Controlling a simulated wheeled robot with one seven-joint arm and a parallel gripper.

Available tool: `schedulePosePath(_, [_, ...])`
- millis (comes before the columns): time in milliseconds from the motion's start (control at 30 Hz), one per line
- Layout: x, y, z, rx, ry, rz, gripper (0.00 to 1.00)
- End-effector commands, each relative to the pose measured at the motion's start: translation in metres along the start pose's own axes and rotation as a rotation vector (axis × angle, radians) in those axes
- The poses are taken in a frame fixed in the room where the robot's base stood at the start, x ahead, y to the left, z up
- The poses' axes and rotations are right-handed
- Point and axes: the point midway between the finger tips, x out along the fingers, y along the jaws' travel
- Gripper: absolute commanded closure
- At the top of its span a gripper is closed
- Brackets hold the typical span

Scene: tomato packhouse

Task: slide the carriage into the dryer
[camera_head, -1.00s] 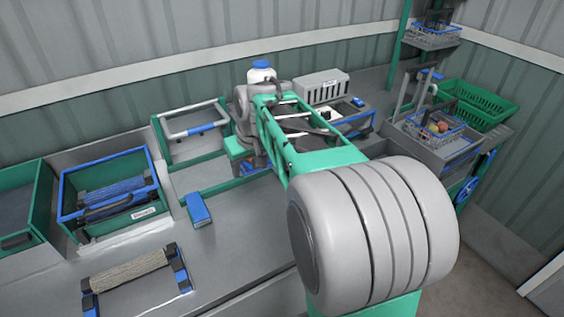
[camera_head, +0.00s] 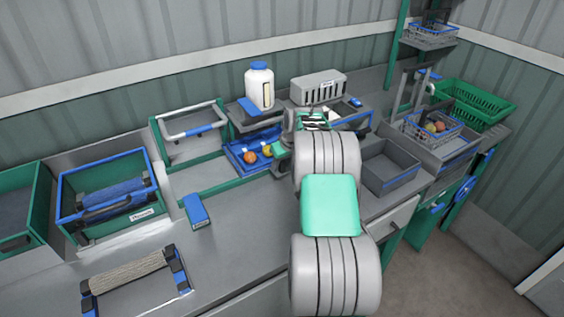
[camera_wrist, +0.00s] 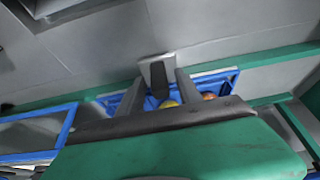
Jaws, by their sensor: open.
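I cannot tell for certain which unit is the dryer or which part is the carriage. A labelled green box with a blue rim (camera_head: 68,190) stands at the left and holds blue rollers and a dark handle. A frame with a beige roller (camera_head: 128,270) and blue-and-black end blocks lies in front of it. A green-sided bay with a grey bar handle (camera_head: 172,137) and blue grip stands to the right. My gripper (camera_wrist: 160,90) is open above the counter, near a blue tray (camera_wrist: 228,83) with tomatoes. In the head view my arm mostly hides it.
A white bottle (camera_head: 260,88) and a grey vented box (camera_head: 318,86) stand at the back. A blue block (camera_head: 196,210) lies on the counter. A grey bin (camera_head: 390,170), a wire basket (camera_head: 412,124) and a green crate (camera_head: 470,104) stand right. The front middle counter is clear.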

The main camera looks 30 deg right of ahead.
Motion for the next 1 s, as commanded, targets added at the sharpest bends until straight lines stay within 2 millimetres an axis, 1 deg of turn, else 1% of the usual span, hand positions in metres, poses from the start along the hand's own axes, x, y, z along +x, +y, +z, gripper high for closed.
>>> schedulePosePath(133, [-0.0001,-0.0001,-0.0001,0.000,0.000,0.000,0.58])
schedulePosePath(633, [-0.0006,-0.0003,-0.0002,0.000,0.000,0.000,0.99])
schedulePosePath(1000, [-0.0008,-0.0003,-0.0002,0.000,0.000,0.000,1.00])
